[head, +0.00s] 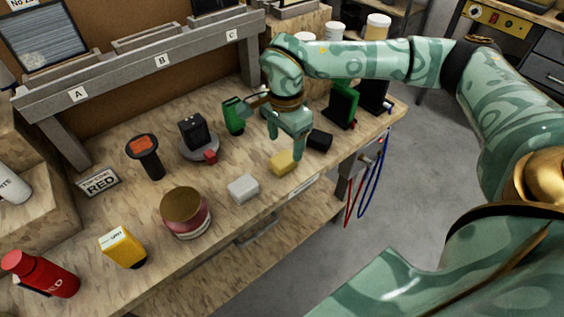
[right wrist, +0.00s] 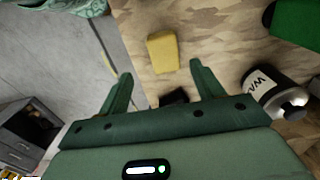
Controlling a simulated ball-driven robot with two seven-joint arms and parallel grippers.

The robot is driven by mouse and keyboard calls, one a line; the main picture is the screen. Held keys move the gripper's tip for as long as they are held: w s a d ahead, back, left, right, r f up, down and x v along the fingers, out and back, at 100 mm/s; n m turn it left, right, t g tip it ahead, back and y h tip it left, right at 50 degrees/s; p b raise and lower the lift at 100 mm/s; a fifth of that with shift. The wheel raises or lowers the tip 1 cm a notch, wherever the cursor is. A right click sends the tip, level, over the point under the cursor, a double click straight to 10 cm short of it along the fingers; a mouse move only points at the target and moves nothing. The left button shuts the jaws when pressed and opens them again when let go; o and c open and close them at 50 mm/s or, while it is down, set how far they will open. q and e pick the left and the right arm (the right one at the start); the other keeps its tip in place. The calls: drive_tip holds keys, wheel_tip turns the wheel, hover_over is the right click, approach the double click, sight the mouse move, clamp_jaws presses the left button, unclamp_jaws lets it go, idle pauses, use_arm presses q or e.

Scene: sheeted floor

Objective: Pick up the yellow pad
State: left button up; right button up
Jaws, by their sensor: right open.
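The yellow pad (head: 283,162) is a small block lying on the wooden workbench (head: 290,205) near its front edge. My right gripper (head: 286,143) is open and empty just above and behind the pad, fingers pointing down. In the right wrist view the yellow pad (right wrist: 162,52) lies beyond the spread fingertips (right wrist: 161,73), roughly in line with the gap between them. The fingers do not appear to touch it. My left gripper is not in view.
A white pad (head: 243,187) lies left of the yellow one and a black block (head: 319,139) close to its right. A green bottle-like item (head: 233,115) stands behind. A round red tin (head: 186,212) and a yellow box (head: 122,246) stand further left. Cables hang at the right edge.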

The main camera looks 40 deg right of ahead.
sight(283, 158)
drive_tip(key=f, duration=0.2)
drive_tip(key=f+b, duration=0.1)
drive_tip(key=f, duration=0.1)
drive_tip(key=f+b, duration=0.1)
drive_tip(key=f, duration=0.1)
drive_tip(key=shift+w, duration=0.4)
drive_tip(key=shift+c, duration=1.3)
drive_tip(key=c, duration=0.9)
drive_tip(key=shift+r, duration=0.6)
wheel_tip(283, 158, up, 3)
drive_tip(key=shift+s+p, duration=0.1)
drive_tip(key=shift+p, duration=0.8)
drive_tip(key=s+a+r+p, duration=0.3)
drive_tip(key=s+a+r, duration=0.4)
drive_tip(key=s, duration=0.5)
wheel_tip(283, 158, up, 2)
drive_tip(key=shift+a, duration=0.15)
